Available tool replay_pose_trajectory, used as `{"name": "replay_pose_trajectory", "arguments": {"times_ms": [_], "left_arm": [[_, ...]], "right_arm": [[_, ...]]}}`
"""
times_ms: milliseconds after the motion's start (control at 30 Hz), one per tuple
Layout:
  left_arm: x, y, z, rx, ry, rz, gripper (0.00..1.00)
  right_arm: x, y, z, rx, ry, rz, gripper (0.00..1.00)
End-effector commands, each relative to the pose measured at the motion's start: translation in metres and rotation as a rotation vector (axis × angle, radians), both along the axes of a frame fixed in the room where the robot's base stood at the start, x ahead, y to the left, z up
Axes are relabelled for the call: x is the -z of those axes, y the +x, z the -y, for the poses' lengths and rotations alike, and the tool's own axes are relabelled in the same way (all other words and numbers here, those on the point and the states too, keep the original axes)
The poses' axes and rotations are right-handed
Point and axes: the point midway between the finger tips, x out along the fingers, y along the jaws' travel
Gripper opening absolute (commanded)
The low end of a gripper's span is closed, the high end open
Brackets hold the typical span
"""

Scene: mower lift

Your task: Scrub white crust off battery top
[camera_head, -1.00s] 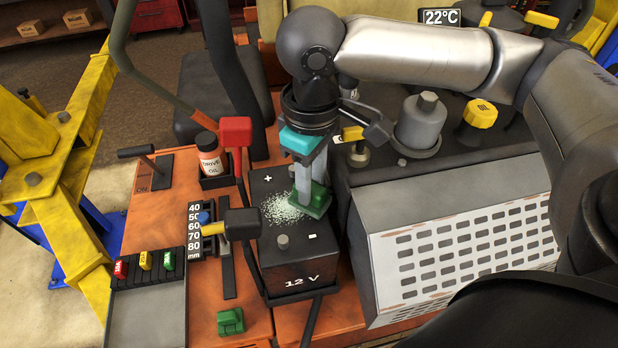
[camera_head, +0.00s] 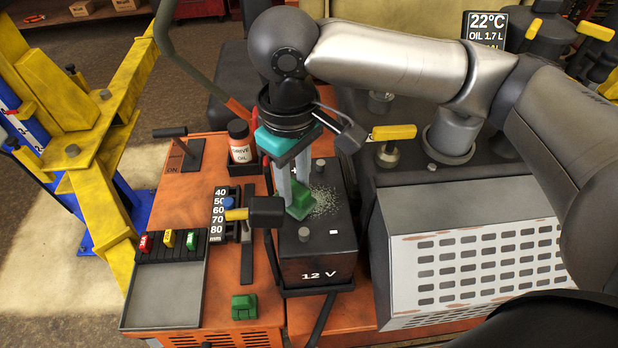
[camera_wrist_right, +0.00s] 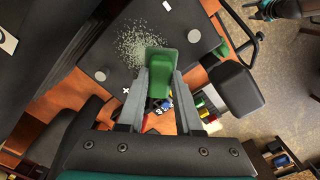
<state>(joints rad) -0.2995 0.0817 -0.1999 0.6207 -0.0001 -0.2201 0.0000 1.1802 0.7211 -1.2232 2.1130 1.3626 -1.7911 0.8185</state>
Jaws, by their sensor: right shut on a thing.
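The black battery (camera_head: 335,235), marked 12 V, has a patch of white crust (camera_head: 325,202) on its top, right of a green scrubbing block (camera_head: 302,207). My right gripper (camera_head: 297,190) is shut on the green block and holds it down at the battery top; exact contact is hard to judge. In the right wrist view, the green block (camera_wrist_right: 159,70) sits between both fingers and overlaps the edge of the crust (camera_wrist_right: 133,45). A dark and teal part at that view's top right looks like my left gripper (camera_wrist_right: 264,12); its fingers are not clear.
A black-headed lever (camera_head: 265,211) stands left of the battery by the depth scale. Another green block (camera_head: 244,306) lies on the orange deck. The vented white box (camera_head: 480,260) is close on the right.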

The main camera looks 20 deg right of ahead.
Motion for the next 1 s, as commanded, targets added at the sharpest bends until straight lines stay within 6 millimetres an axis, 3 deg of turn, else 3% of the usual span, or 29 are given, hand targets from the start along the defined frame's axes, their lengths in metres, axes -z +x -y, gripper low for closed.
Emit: {"name": "replay_pose_trajectory", "arguments": {"times_ms": [100, 333, 733, 1000], "left_arm": [[0.0, -0.001, 0.001, -0.001, -0.002, -0.001, 0.68], [0.0, -0.001, 0.001, -0.001, -0.002, -0.001, 0.68], [0.001, -0.001, 0.001, -0.001, -0.002, -0.001, 0.68], [0.001, -0.001, 0.002, -0.001, -0.002, -0.001, 0.68]], "right_arm": [[0.0, 0.0, -0.008, -0.01, 0.003, -0.001, 0.0], [0.003, 0.003, -0.006, -0.011, 0.004, 0.001, 0.0], [0.007, -0.006, 0.029, -0.005, -0.002, -0.004, 0.0], [0.008, -0.01, 0.04, -0.003, -0.006, -0.008, 0.0]]}}
